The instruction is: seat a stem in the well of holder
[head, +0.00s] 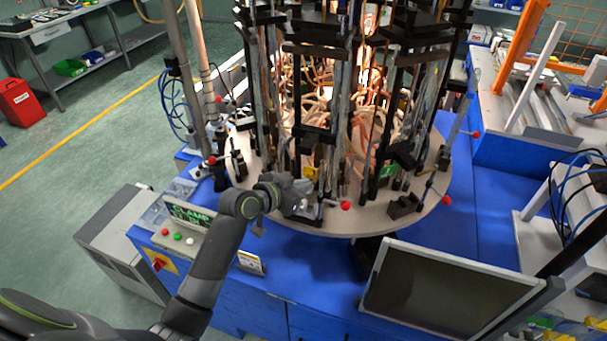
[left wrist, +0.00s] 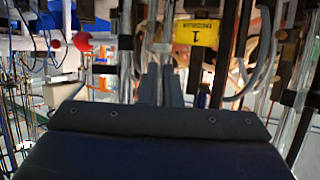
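My left gripper (head: 303,197) is at the near rim of the round machine table, beside the ring of posts and glass tubes. In the left wrist view its two narrow grey fingers (left wrist: 161,84) point ahead, close together. A clear glass tube (left wrist: 166,22) lines up with the gap between them; I cannot tell whether they grip it. My right gripper is not in view.
The round table (head: 345,222) carries several dark uprights, tubes and red-knobbed levers (head: 346,205) close to my gripper. A monitor (head: 440,290) stands at the front right. A control box (head: 185,228) with coloured buttons is at the left. The green floor at left is open.

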